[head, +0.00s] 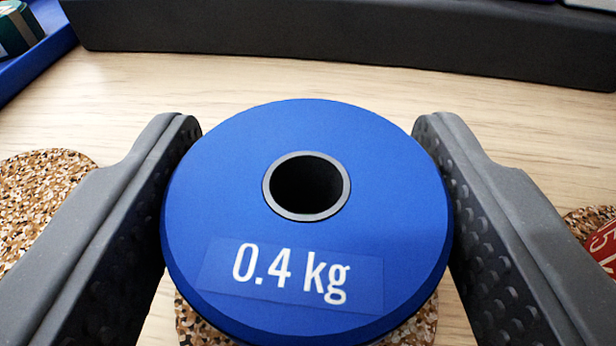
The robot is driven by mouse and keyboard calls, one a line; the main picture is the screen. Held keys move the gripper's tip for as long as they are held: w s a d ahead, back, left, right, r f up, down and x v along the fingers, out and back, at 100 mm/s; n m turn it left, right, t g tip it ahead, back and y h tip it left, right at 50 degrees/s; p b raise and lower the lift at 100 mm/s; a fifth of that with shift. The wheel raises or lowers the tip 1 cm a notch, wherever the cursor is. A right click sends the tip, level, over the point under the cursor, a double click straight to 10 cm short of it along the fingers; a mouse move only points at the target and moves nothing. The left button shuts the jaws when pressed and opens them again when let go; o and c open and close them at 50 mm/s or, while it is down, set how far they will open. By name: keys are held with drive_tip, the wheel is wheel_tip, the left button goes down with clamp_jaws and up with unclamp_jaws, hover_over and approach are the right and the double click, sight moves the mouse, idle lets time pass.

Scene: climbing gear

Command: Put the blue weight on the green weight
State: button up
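The blue weight (309,125) is a thick round disc with a central hole and a white "0.4 kg" label, in the middle of the head view. My gripper (309,125) has one dark dimpled finger on each side of it. The fingers lie close along its left and right edges; I cannot tell whether they press on it. A speckled cork coaster (190,325) shows below the weight, but whether the two touch is hidden. No green weight can be made out for certain.
Another cork coaster (40,190) lies at the left. A red object with white lettering (602,245) is cut off at the right edge, by a coaster (590,217). A dark bar (350,38) crosses the back. A blue tray (50,45) holds a green item (18,30) at top left.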

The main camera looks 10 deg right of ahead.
drive_tip(key=o, duration=0.3)
drive_tip(key=shift+r, duration=0.1)
drive_tip(key=p+v, duration=0.2)
drive_tip(key=v, duration=1)
